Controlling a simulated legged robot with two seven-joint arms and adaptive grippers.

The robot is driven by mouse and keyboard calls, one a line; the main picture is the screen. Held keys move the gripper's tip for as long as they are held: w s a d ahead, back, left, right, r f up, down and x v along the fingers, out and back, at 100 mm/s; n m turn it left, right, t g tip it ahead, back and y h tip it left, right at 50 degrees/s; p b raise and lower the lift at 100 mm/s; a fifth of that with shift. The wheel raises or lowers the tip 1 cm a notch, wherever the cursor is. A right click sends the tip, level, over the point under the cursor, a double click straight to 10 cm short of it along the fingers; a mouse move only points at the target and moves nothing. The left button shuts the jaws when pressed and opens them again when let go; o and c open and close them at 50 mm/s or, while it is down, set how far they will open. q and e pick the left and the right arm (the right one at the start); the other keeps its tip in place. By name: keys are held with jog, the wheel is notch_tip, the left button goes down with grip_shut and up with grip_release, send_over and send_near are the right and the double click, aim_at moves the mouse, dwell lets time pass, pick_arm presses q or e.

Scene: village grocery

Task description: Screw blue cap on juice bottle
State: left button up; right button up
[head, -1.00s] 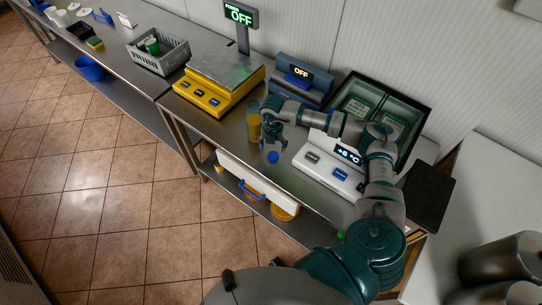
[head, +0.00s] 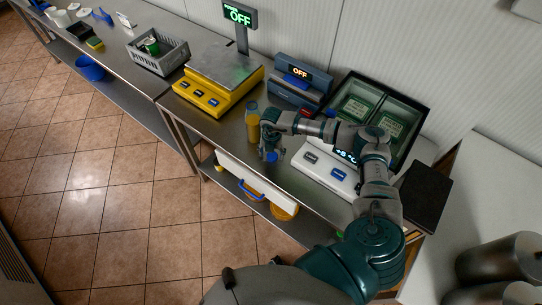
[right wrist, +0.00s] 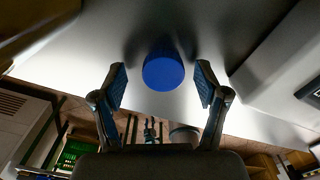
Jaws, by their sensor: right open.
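The blue cap (head: 272,157) lies on the steel counter (head: 226,127) near its front edge. It shows large in the right wrist view (right wrist: 163,70), just beyond and between the fingertips. My right gripper (head: 271,152) is open and points down right over the cap; in the right wrist view its two fingers (right wrist: 162,88) stand apart with nothing between the pads. The juice bottle (head: 253,124), with orange-yellow juice, stands upright on the counter, left of and behind the gripper. My left gripper is not in view.
A white device with a temperature display (head: 328,170) stands close right of the cap. A yellow scale (head: 212,97) is left of the bottle and a blue-grey device (head: 303,85) behind it. A dark divided box (head: 417,107) stands at the back right.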

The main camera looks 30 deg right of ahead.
jog(key=shift+d, duration=0.25)
jog(key=shift+d+f, duration=0.1)
jog(key=shift+d, duration=0.05)
jog(key=shift+c, duration=1.4)
jog(key=shift+d, duration=0.1)
jog(key=c, duration=0.3)
jog(key=shift+c, duration=0.9)
jog(key=shift+a, duration=0.45)
jog(key=shift+r, duration=0.25)
jog(key=shift+r+p, duration=0.65)
jog(key=shift+p, duration=0.05)
jog(key=shift+d+r+p, duration=0.25)
jog(key=shift+r+p, duration=0.65)
jog(key=shift+r, duration=0.2)
jog(key=s+p, duration=0.1)
jog(key=s+a+p, duration=0.1)
jog(key=s, duration=0.1)
jog(key=shift+s+a+r+p, duration=0.1)
jog(key=shift+r+p, duration=0.1)
jog(key=shift+p, duration=0.1)
pick_arm(q)
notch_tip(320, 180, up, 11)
jog(key=p, duration=0.5)
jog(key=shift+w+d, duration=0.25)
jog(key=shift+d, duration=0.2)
pick_arm(e)
jog(key=s+a, duration=0.5)
jog(key=s, duration=0.6)
jog(key=shift+s+a+r, duration=0.15)
jog(key=shift+a+r, duration=0.2)
